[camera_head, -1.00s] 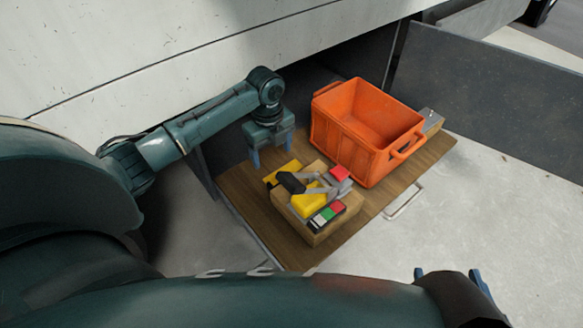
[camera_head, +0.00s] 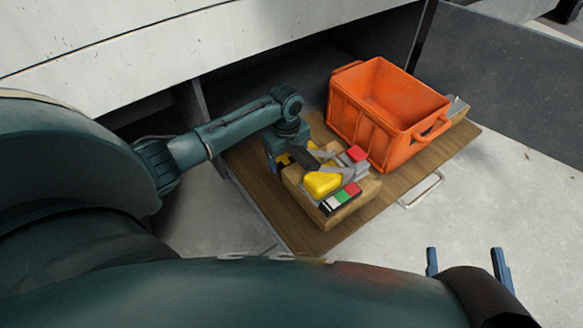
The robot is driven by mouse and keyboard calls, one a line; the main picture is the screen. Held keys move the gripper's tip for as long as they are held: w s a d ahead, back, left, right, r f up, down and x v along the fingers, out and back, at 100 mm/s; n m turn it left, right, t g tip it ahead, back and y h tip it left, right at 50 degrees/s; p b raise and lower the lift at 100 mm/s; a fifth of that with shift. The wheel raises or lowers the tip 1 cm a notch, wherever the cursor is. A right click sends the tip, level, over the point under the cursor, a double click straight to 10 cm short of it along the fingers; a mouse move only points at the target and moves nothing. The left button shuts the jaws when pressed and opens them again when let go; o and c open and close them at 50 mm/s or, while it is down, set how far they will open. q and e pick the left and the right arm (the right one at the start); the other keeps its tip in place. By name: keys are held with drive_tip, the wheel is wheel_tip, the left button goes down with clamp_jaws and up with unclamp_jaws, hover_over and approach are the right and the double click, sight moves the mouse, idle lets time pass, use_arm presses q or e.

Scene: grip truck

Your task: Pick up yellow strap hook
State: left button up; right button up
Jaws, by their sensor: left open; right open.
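A second, flat yellow piece (camera_head: 284,160) shows at the block's far left, partly hidden by my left gripper. I cannot tell which is the strap hook. My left gripper (camera_head: 286,162) is open and points down at the block's far left end, close over the flat yellow piece. Contact cannot be made out. My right gripper (camera_head: 466,262) is open and empty at the lower right, over the pale floor and away from the platform.
An orange crate (camera_head: 388,112) stands on the wooden platform (camera_head: 262,201) behind and right of the block. A dark panel (camera_head: 510,75) stands at the right. The floor at the right is clear.

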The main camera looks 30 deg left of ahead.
sight(290, 158)
drive_tip(key=shift+r, duration=0.1)
use_arm(q)
drive_tip(key=shift+c, duration=0.2)
drive_tip(key=c, duration=1.1)
drive_tip(key=shift+r+p, duration=0.3)
drive_tip(key=shift+r, duration=0.05)
drive_tip(key=r+p, duration=0.1)
drive_tip(key=r, duration=0.2)
drive_tip(key=r+p, duration=0.2)
drive_tip(key=r, duration=0.1)
drive_tip(key=r+p, duration=0.1)
drive_tip(key=r, duration=0.2)
drive_tip(key=shift+w+d+r, duration=0.15)
drive_tip(key=shift+w, duration=0.2)
use_arm(e)
drive_tip(key=shift+w+d+r+m+g+h, duration=0.1)
drive_tip(key=shift+d+m+g+h, duration=0.35)
drive_tip(key=shift+g+h, duration=0.15)
drive_tip(key=shift+w+d+r+m+g+h, duration=0.1)
drive_tip(key=shift+d+m+g+h, duration=0.2)
drive_tip(key=shift+m+g+h, duration=0.25)
use_arm(q)
drive_tip(key=shift+p, duration=0.3)
use_arm(e)
drive_tip(key=shift+r, duration=0.1)
